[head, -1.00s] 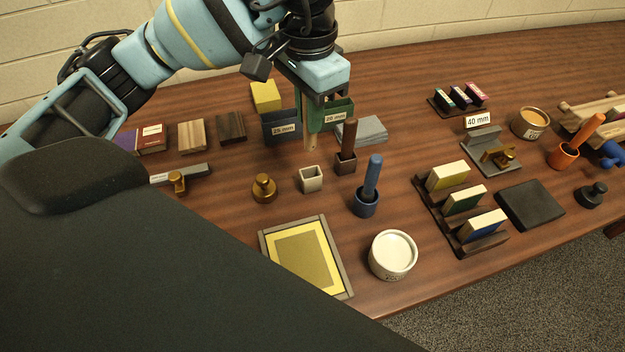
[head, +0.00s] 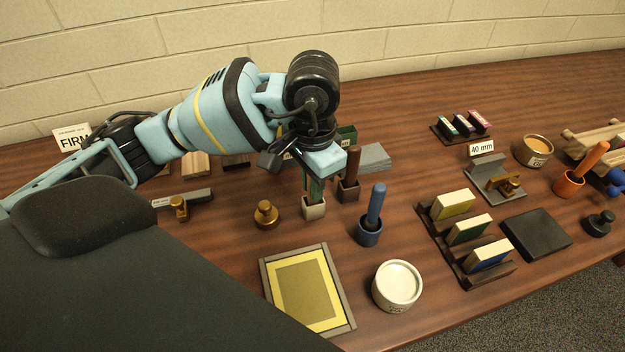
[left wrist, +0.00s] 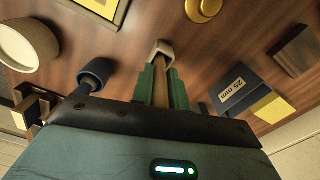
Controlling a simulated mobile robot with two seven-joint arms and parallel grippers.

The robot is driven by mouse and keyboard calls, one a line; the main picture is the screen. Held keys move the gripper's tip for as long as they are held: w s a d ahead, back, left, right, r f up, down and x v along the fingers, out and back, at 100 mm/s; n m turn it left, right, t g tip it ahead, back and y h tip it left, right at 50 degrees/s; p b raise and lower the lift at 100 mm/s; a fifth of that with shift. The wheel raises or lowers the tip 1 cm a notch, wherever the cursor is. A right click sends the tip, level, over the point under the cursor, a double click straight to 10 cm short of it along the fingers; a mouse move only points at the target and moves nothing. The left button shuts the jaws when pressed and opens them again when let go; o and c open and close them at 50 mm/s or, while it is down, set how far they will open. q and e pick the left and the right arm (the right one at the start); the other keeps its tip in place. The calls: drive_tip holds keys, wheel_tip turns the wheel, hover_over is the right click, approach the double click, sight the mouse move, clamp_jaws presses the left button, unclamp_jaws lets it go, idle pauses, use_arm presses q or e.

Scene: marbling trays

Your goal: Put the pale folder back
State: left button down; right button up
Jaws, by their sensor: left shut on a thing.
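My left gripper (head: 313,190) has green fingers and points down over the small pale square holder (head: 314,209). In the left wrist view the fingers (left wrist: 162,88) are shut on the pale folder (left wrist: 160,92), a tan wooden stick. The folder's far end meets the mouth of the pale holder (left wrist: 164,47). I cannot tell how deep it sits in the holder. In the head view the fingers and wrist mostly hide the folder. My right gripper is not in view.
A dark brown holder with a brown handle (head: 352,164) stands close to the right of the pale holder. A blue cup (head: 369,234) is in front right, a brass knob (head: 266,214) to the left. A yellow framed tray (head: 349,318) lies in front.

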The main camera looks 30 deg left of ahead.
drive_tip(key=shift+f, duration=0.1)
use_arm(q)
drive_tip(key=shift+f, duration=0.2)
drive_tip(key=c, duration=1.4)
unclamp_jaws()
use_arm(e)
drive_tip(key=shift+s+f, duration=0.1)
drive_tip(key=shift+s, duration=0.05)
use_arm(q)
drive_tip(key=shift+r, duration=0.1)
drive_tip(key=shift+r, duration=0.25)
wheel_tip(320, 180, up, 11)
drive_tip(key=shift+p, duration=0.5)
drive_tip(key=shift+r, duration=0.35)
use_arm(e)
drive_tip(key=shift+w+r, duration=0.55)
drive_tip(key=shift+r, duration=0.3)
